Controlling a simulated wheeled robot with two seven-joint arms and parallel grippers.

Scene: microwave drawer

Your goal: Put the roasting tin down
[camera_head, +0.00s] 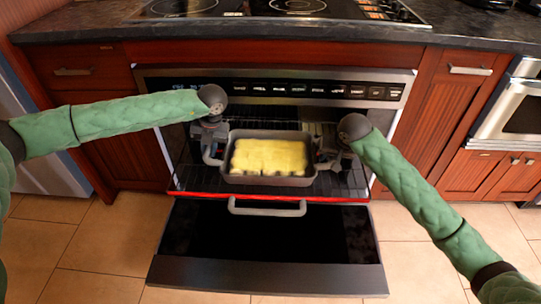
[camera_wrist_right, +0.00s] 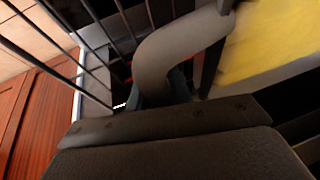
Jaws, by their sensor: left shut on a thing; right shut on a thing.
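The grey roasting tin (camera_head: 268,181), filled with pale yellow food (camera_head: 268,157), is level at the open oven's mouth, over the wire rack (camera_head: 342,187). I cannot tell whether its base touches the rack. My left gripper (camera_head: 212,153) is shut on the tin's left handle. My right gripper (camera_head: 325,158) is shut on the tin's right handle. In the right wrist view the curved grey handle (camera_wrist_right: 170,58) runs down to the gripper, beside the tin's wall (camera_wrist_right: 268,82) and the yellow food (camera_wrist_right: 265,38). The fingertips are mostly hidden there.
The oven door (camera_head: 266,277) is folded down in front. A grey loop handle (camera_head: 267,209) shows below the rack's red front edge (camera_head: 190,194). Wood cabinets (camera_head: 435,115) flank the oven, and a dark worktop with a hob (camera_head: 290,8) is above. Rack wires (camera_wrist_right: 60,50) run beside my right gripper.

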